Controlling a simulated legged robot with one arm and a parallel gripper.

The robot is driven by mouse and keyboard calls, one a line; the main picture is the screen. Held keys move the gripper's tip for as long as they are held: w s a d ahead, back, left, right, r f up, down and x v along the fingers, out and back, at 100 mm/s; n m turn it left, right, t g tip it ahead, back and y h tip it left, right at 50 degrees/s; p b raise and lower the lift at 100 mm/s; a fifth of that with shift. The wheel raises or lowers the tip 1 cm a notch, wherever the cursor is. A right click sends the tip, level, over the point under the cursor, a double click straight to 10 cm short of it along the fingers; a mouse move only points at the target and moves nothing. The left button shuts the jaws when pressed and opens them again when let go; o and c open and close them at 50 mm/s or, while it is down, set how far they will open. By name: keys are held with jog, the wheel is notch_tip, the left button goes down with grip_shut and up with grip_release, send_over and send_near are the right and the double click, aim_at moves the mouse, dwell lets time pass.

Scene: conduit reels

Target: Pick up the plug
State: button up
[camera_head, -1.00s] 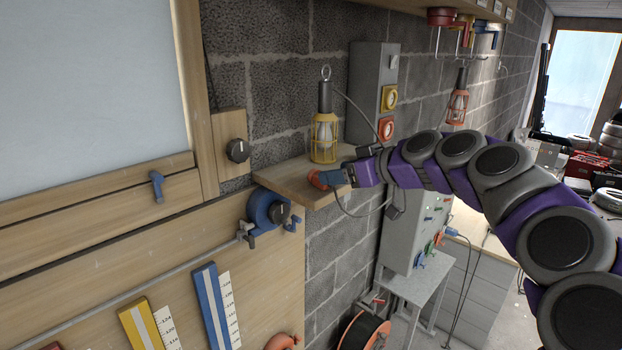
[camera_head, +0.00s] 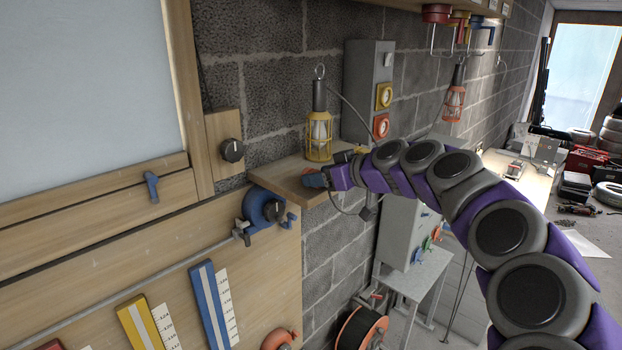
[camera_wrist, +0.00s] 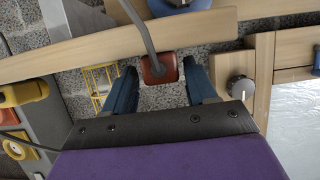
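A red-orange plug (camera_wrist: 160,69) with a grey cable shows in the wrist view, between the two blue fingers of my gripper (camera_wrist: 160,88). The fingers are wide apart, with a gap on each side of the plug. In the head view my gripper (camera_head: 316,180) is at the front edge of the wooden shelf (camera_head: 275,178). The fingers and wrist hide most of the plug there; only a bit of orange shows. A yellow plug-like piece (camera_wrist: 22,92) lies at the left of the wrist view, outside the fingers.
A caged yellow work lamp (camera_head: 319,135) stands on the shelf just behind my gripper. A grey socket box (camera_head: 369,90) is on the block wall. A round dark knob (camera_head: 232,150) is at the left of the shelf. A blue reel (camera_head: 264,206) is below it.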

jog(key=shift+d, duration=0.7)
jog(key=c, duration=0.3)
jog(key=shift+c, duration=0.8)
jog(key=shift+a+f, duration=0.2)
jog(key=shift+a, duration=1.35)
jog(key=c, duration=0.4)
jog(key=shift+d+r, duration=0.15)
jog(key=shift+d, duration=0.4)
jog(key=r, duration=0.1)
jog(key=d+r, duration=0.1)
jog(key=r, duration=0.1)
jog(key=shift+w+r, duration=0.1)
jog(key=shift+r, duration=0.1)
jog(key=d+r+b, duration=0.1)
jog(key=d, duration=1.3)
jog(key=shift+s+d+r+b, duration=0.2)
jog(key=shift+d+r+b, duration=0.05)
jog(key=shift+b, duration=0.15)
